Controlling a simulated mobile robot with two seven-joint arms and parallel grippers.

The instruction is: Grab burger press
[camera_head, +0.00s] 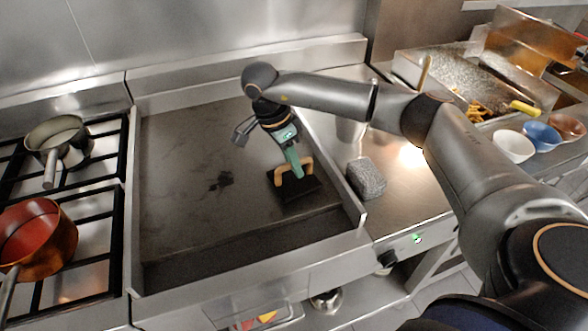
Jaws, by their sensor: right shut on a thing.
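The burger press is a dark flat square plate (284,192) with a tan wooden handle (309,161). It sits on the right part of the flat griddle. My right gripper (293,166) comes down from above, its arm reaching in from the right. It is shut on the press's handle, and its fingers hide part of that handle. The plate appears to rest on the griddle surface or very close to it. My left gripper does not show.
The griddle (180,140) is bare apart from a dark stain. Its raised rim (335,180) runs close on the press's right. A grey block (366,178) lies beyond it. Bowls (513,146) stand far right. A pot (58,138) and a copper pan (36,238) stand on the left stove.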

